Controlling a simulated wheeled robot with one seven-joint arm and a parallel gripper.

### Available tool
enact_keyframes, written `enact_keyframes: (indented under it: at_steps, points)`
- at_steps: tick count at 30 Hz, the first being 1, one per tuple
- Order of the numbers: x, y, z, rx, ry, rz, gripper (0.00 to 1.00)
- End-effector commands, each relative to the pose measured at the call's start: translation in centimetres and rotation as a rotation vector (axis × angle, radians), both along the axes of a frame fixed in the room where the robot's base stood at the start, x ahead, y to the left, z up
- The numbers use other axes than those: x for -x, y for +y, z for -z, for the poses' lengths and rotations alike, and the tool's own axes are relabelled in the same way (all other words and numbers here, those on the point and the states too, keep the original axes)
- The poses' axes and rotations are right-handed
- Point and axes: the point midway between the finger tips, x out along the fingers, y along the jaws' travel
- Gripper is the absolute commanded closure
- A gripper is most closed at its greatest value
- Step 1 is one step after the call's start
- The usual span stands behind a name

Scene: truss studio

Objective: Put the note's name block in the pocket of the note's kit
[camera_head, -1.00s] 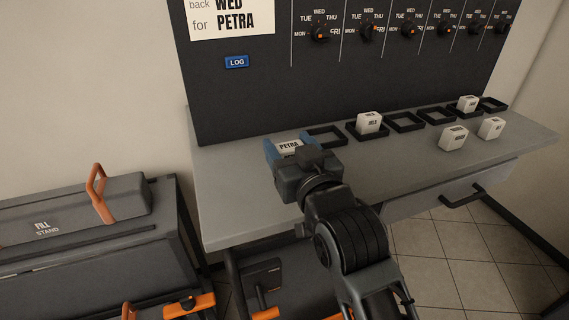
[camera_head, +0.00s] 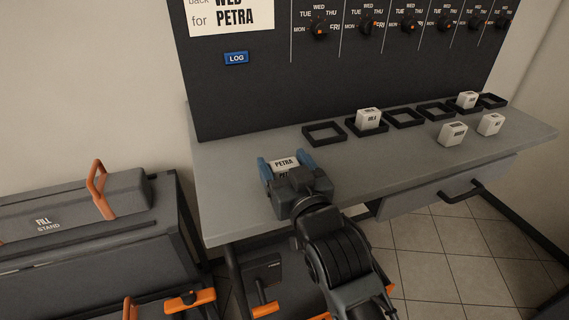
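A white name block marked PETRA (camera_head: 284,163) sits between the blue fingertips of my gripper (camera_head: 285,166), over the left part of the grey bench. The fingers look closed on its sides. Part of the block is hidden behind the gripper body. Several black square pockets stand in a row along the board, the leftmost pocket (camera_head: 325,133) empty. No kit labelled with the note's words can be made out.
White blocks stand in the row (camera_head: 368,119) and on the bench at right (camera_head: 453,134). Day dials (camera_head: 319,29) and a blue LOG button (camera_head: 236,58) are on the board. The bench's left front is clear.

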Motion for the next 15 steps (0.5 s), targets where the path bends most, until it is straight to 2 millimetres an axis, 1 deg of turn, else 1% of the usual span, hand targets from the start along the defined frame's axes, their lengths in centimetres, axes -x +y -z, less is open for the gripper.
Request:
enact_keyframes:
  at_steps: [1,4,11,14,15]
  points:
    - [0.00,0.00,-0.02,0.000,0.000,0.000,0.21]
    - [0.00,-0.01,-0.03,0.000,0.000,0.000,0.12]
    - [0.00,-0.01,-0.09,0.000,0.000,0.000,0.11]
    - [0.00,0.01,-0.57,0.000,-0.001,0.000,0.11]
    - [0.41,-0.13,-0.24,0.000,0.001,0.000,0.11]
